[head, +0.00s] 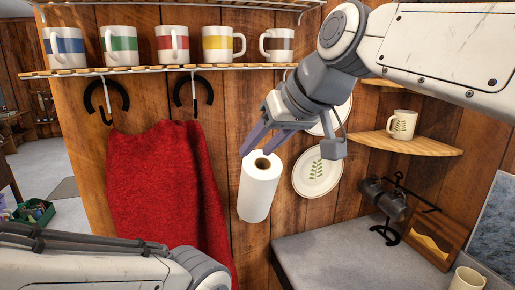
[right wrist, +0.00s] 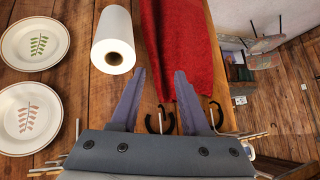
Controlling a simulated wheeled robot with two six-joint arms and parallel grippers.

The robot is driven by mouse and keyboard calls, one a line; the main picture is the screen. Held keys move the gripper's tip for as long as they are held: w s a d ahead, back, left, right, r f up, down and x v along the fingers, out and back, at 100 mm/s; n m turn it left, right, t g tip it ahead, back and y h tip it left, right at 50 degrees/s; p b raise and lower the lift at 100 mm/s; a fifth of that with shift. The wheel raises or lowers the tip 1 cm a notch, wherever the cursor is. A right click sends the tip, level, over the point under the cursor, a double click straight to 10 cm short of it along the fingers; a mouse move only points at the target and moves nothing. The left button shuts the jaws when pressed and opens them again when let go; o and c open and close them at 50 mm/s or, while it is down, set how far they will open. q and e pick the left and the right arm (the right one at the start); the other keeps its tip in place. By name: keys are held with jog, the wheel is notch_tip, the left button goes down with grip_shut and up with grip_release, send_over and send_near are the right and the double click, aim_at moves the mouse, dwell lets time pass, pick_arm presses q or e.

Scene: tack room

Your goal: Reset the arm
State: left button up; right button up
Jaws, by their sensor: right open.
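My right gripper (head: 262,143) comes in from the upper right in the head view, with its fingers at the top of a white paper towel roll (head: 257,192). In the right wrist view the two fingers (right wrist: 158,95) are spread with nothing between them. The roll (right wrist: 114,42) lies to the left of the fingers there, apart from them. A pale arm link of mine fills the lower left of the head view. The left gripper's fingers are not visible.
A red cloth (head: 165,185) hangs below dark hooks (head: 186,92). Several striped mugs, including a red one (head: 172,43), stand on the slatted shelf (head: 200,68). Plates (head: 317,172) hang on the wall. A corner shelf (head: 408,145) and grey counter (head: 345,250) are at right.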

jog(key=s+f+g+h+b, duration=0.1)
jog(key=s+f, duration=0.2)
jog(key=f, duration=0.4)
jog(key=s+a+f+g+b, duration=0.1)
jog(key=s+f, duration=0.2)
jog(key=f, duration=0.3)
jog(key=s+f+g+h+b, duration=0.1)
jog(key=s+f+g, duration=0.15)
jog(key=f, duration=0.45)
jog(key=s+d+f+n+g+h+b, duration=0.1)
jog(key=s+d+f, duration=0.1)
jog(key=s+f, duration=0.4)
jog(key=s+d+f+n+g+h+b, duration=0.1)
jog(key=s+d+f, duration=0.2)
jog(key=s+f, duration=0.4)
notch_tip(320, 180, down, 3)
jog(key=shift+r+h, duration=0.1)
jog(key=shift+h, duration=0.2)
jog(key=shift+s, duration=0.1)
